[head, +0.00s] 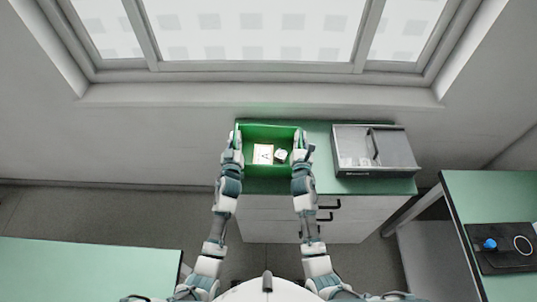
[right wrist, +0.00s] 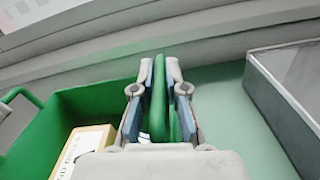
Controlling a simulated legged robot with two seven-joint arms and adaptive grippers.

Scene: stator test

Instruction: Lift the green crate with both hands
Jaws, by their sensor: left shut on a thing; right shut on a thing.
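The green crate (head: 268,132) stands on the cabinet top below the window. A pale box with dark lettering (head: 263,153) and a small white thing (head: 281,156) lie inside it. My left gripper (head: 238,137) is at the crate's left side, shut on it; its fingertips are small in the head view. My right gripper (head: 299,138) is at the crate's right side. In the right wrist view, the right gripper (right wrist: 160,85) has its two fingers on either side of the green handle (right wrist: 159,100), shut on it. The head view does not clearly show whether the crate touches the cabinet.
A grey case (head: 375,150) sits on the green cabinet top (head: 322,178) to the crate's right, with a gap between them. The wall and window sill are behind. A green table at right holds a black tray (head: 502,262). Another green table (head: 90,270) is at lower left.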

